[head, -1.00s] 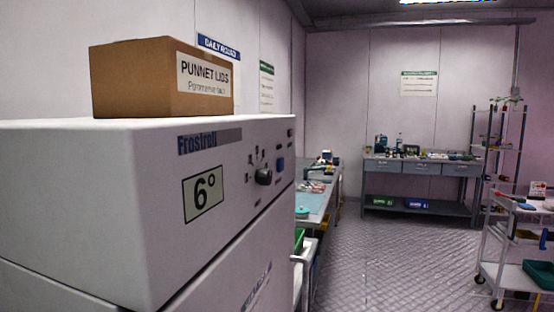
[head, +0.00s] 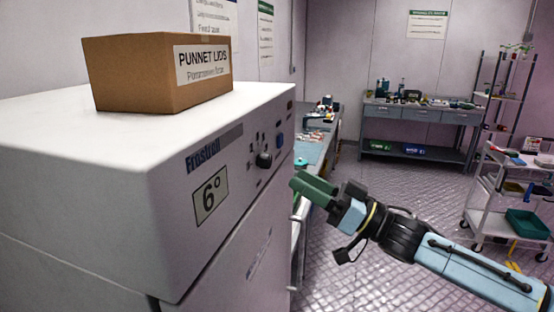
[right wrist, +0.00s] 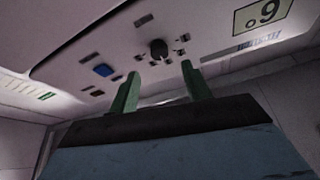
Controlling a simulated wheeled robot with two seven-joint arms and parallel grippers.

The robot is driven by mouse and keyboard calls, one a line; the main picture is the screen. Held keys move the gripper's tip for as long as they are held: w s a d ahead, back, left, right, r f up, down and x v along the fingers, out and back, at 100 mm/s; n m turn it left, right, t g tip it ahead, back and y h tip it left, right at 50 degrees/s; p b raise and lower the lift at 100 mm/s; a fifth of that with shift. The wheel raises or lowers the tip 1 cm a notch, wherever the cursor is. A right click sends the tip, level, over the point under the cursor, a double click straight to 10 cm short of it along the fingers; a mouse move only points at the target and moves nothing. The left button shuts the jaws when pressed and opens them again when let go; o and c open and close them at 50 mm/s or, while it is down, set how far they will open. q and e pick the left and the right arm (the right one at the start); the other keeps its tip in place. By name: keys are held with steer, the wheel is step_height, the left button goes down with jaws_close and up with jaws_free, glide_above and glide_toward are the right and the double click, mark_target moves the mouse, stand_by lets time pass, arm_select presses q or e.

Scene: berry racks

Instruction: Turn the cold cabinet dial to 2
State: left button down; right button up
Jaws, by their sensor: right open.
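The white cold cabinet (head: 150,190) fills the left of the head view. Its black dial (head: 264,160) sits on the front panel, right of the display (head: 211,194) reading 6°. Marks surround the dial; their numbers and its exact setting are too small to read. In the right wrist view the dial (right wrist: 158,48) is beyond the fingertips, between them. My right gripper (head: 312,188) is open and empty, in front of the panel, to the right of and below the dial, and apart from it. It also shows in the right wrist view (right wrist: 160,80). My left gripper is not in view.
A blue button (head: 280,141) is right of the dial. A cardboard box (head: 135,75) labelled PUNNET LIDS stands on the cabinet. A side bench (head: 310,152) lies behind. A white cart (head: 490,205) stands at right, a workbench (head: 420,113) at the back.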

mark_target(270, 162)
steer(key=p+x, duration=0.1)
steer(key=x, duration=0.5)
steer(key=shift+w+a+r, duration=0.15)
steer(key=shift+a, duration=0.2)
steer(key=c, duration=1)
steer(key=shift+n, duration=0.4)
steer(key=n+g+y+b, duration=0.1)
steer(key=n+g+b, duration=0.1)
steer(key=n, duration=0.3)
steer(key=shift+w+d+g, duration=0.1)
steer(key=shift+w+g, duration=0.05)
steer(key=shift+g, duration=0.35)
steer(key=shift+w+n+g+b, duration=0.1)
steer(key=shift+n+g+b, duration=1)
steer(key=shift+n, duration=1.6)
steer(key=shift+n+g, duration=0.3)
steer(key=shift+g, duration=0.2)
